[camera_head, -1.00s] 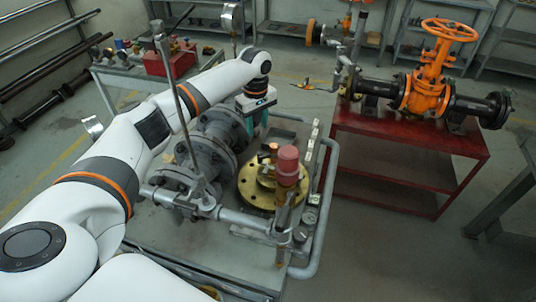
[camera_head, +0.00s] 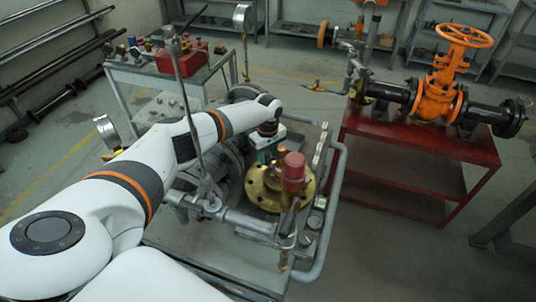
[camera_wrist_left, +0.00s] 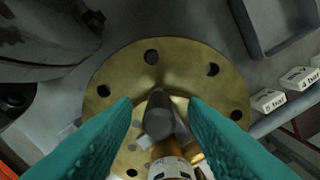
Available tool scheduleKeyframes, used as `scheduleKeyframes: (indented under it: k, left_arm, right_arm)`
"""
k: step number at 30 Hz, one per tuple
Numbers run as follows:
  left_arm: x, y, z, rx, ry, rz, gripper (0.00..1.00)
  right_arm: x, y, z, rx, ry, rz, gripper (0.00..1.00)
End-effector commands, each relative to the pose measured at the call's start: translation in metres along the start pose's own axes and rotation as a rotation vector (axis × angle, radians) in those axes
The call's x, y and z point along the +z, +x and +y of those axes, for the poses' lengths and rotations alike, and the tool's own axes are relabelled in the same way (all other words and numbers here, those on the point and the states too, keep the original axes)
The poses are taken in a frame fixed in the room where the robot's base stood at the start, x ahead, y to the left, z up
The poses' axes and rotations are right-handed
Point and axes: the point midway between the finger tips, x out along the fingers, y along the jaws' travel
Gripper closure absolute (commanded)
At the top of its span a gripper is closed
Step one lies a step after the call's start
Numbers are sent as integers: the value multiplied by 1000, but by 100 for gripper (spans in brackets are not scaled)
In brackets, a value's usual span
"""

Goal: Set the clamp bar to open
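My left gripper (camera_head: 268,143) is over the brass flange (camera_head: 262,195), on the bench next to the grey valve body. In the left wrist view its two teal fingers (camera_wrist_left: 160,108) are apart, with a gap between the tips. A dark rounded bar end (camera_wrist_left: 157,100) shows between them above the brass flange (camera_wrist_left: 215,95); it may be the clamp bar, but I cannot tell for sure. An orange-brown cylinder with a white marked band (camera_wrist_left: 170,168) stands just below it in the picture. No contact with the fingers is visible. My right gripper is in no view.
A red-capped fitting (camera_head: 293,172) rises close to the gripper. A grey pipe (camera_head: 248,220) and a thin upright rod (camera_head: 185,95) stand nearby. A grey tray (camera_wrist_left: 270,30) and small blocks marked in bar (camera_wrist_left: 300,78) lie beside the flange. A red table (camera_head: 400,140) holds an orange valve (camera_head: 437,92).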

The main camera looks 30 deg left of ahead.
Motion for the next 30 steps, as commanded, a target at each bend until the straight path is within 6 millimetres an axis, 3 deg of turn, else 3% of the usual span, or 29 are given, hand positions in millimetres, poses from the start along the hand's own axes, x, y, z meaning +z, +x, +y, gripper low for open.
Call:
scheduleKeyframes:
  k: [9, 17, 30]
  left_arm:
    - [0, 4, 0, 1, 0, 0, 60]
    - [0, 3, 0, 0, 0, 0, 100]
    - [-4, 3, -2, 0, 27, 2, 100]
  right_arm:
    - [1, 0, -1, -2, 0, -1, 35]
    - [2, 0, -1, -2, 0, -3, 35]
    - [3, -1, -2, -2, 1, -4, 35]
